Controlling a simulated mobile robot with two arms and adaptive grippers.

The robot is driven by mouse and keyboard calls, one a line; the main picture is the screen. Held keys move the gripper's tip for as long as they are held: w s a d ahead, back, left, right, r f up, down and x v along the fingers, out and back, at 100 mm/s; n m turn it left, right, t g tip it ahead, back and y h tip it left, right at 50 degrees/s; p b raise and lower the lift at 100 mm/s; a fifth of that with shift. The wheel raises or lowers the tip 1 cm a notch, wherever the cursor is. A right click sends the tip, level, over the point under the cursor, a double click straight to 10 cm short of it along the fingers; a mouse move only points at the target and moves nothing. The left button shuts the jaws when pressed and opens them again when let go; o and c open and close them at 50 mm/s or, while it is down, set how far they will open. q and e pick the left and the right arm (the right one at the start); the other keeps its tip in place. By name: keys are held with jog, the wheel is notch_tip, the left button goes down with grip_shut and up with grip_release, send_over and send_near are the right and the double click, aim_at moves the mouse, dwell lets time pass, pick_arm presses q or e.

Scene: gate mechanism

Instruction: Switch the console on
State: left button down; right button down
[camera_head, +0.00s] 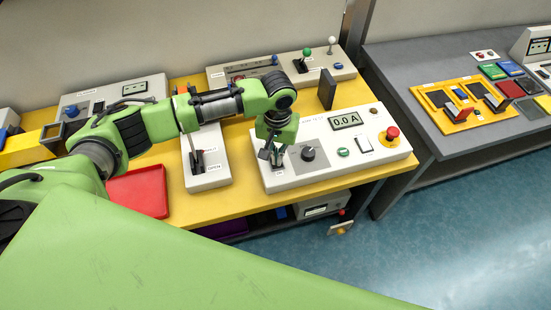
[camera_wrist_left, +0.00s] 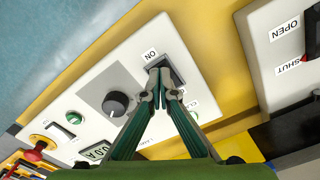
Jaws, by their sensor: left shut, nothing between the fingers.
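The console (camera_head: 335,148) is a white box on the yellow table, with a display reading 0.0 A, a dark knob, a green button and a red mushroom button. It also shows in the left wrist view (camera_wrist_left: 90,85). My left gripper (camera_head: 276,160) points down over the console's left end, left of the knob. In the left wrist view my left gripper (camera_wrist_left: 159,88) is shut and empty, its tips at the dark switch (camera_wrist_left: 173,71) beside the "ON" label. The tips partly hide the switch; I cannot tell whether they touch it. My right gripper is out of view.
A white box with an OPEN/SHUT lever (camera_head: 206,172) stands just left of the console. A red tray (camera_head: 140,192) lies further left. A dark upright block (camera_head: 326,90) and a lever box (camera_head: 345,70) stand behind. A grey table (camera_head: 430,62) is at the right.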

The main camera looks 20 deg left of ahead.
pick_arm(q)
jog(key=shift+f, duration=0.6)
notch_tip(320, 180, up, 7)
jog(key=p, duration=0.8)
jog(key=shift+r, duration=0.1)
dwell(0.3)
dwell(0.5)
